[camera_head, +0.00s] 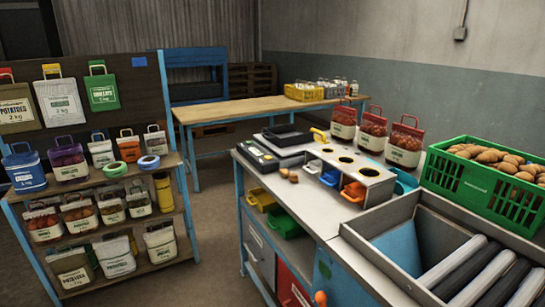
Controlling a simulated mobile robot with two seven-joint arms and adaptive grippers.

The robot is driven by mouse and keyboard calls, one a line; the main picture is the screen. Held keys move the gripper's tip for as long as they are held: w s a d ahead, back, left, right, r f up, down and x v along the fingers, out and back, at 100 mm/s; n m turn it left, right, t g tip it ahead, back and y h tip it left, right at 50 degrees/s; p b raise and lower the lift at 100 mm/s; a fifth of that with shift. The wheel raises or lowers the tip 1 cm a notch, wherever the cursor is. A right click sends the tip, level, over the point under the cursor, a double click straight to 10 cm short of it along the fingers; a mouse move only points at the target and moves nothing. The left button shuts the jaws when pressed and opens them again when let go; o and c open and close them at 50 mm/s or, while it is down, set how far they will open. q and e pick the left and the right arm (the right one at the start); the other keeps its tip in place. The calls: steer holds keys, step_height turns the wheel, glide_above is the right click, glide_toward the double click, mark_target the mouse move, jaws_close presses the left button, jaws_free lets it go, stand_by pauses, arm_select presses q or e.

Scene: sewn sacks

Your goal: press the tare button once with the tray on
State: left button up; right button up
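A dark, low device that looks like the scale (262,155) sits at the left end of the grey workbench, with a pale panel on its front left part. I cannot make out a tare button on it at this size. A black, shallow tray-like piece (287,133) is at the back of the device; I cannot tell whether it rests on the scale. Neither of my grippers is in view.
Filled sacks (373,130), a green potato crate (485,185) and a roller trough (450,260) crowd the right. A sack shelf (170,222) stands left, beyond open floor.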

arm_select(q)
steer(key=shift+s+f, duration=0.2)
